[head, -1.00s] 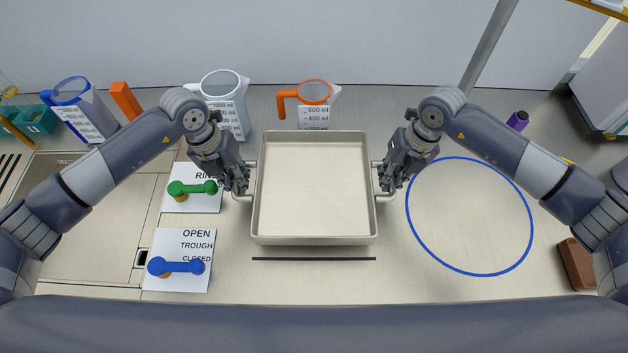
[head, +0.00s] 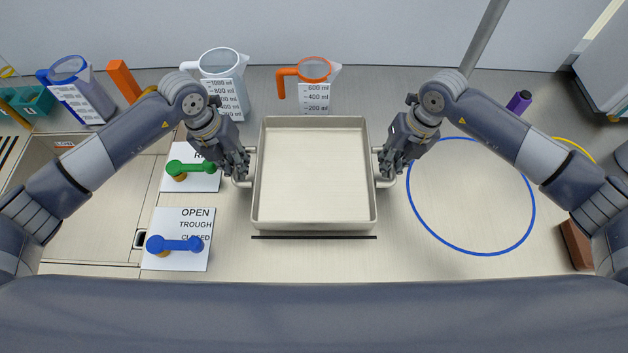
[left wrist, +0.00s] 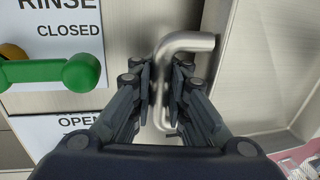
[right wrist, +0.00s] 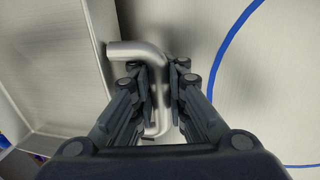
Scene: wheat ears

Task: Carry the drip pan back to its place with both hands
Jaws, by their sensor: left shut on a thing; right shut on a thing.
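The drip pan (head: 314,226) is a shallow, square, empty metal tray with a bar handle on each side. It sits in the middle of the head view, just behind a black line (head: 314,237) on the worktop. My left gripper (head: 241,172) is shut on the pan's left handle, and the left wrist view shows the handle (left wrist: 186,41) between its fingers. My right gripper (head: 388,172) is shut on the right handle, which the right wrist view shows between the fingers (right wrist: 160,95). The pan looks level. I cannot tell whether it touches the worktop.
White (head: 222,85), orange-rimmed (head: 314,90) and blue-rimmed (head: 80,95) jugs stand at the back. Green (head: 190,168) and blue (head: 175,245) levers sit on labelled plates at left. A blue ring outline (head: 533,200) lies at right, its inside clear. A brown block (head: 577,246) is at far right.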

